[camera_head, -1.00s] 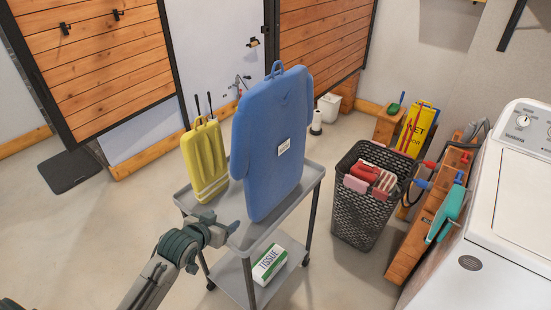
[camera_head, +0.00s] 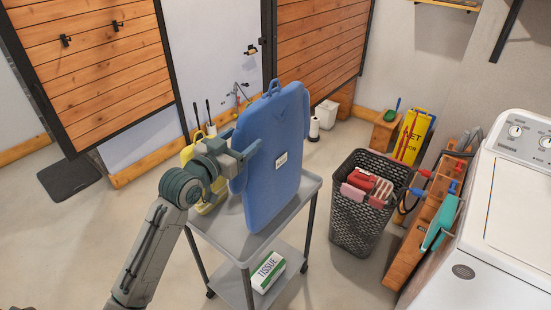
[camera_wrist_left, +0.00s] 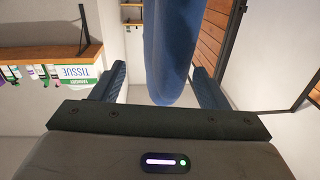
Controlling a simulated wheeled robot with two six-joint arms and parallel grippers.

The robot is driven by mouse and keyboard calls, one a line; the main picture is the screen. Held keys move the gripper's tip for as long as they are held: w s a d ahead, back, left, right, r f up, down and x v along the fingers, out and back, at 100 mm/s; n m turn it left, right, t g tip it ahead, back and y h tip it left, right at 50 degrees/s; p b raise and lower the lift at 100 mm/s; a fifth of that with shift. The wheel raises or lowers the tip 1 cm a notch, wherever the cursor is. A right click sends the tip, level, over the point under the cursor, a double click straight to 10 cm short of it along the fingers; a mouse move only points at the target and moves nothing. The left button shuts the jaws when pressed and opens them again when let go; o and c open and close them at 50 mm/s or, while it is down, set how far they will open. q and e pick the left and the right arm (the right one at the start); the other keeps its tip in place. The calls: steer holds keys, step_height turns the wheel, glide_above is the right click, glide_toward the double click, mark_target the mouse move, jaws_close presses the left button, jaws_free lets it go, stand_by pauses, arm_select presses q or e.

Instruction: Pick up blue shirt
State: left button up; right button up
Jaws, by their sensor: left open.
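The blue shirt (camera_head: 275,160) is a stiff, flat shape with a small white label and a loop at its top. It stands upright on the top shelf of a grey cart (camera_head: 247,246). My left gripper (camera_head: 243,146) is open at the shirt's left edge, at about its upper-middle height. In the left wrist view, the shirt (camera_wrist_left: 172,55) hangs into the space between the two open fingers (camera_wrist_left: 160,78), with gaps visible on both sides. My right gripper is not in view.
A tissue pack (camera_head: 268,272) lies on the lower shelf. A dark basket (camera_head: 350,232) stands right of the cart, with a white washing machine (camera_head: 508,210) farther right. Floor is clear left of the cart.

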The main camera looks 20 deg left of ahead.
mark_target(252, 130)
arm_select(q)
steer(key=p+x, duration=0.2)
steer(key=x, duration=0.3)
steer(key=shift+r+p, duration=0.25)
steer(key=shift+p, duration=0.15)
steer(key=shift+c, duration=0.2)
steer(key=c, duration=0.4)
jaws_close()
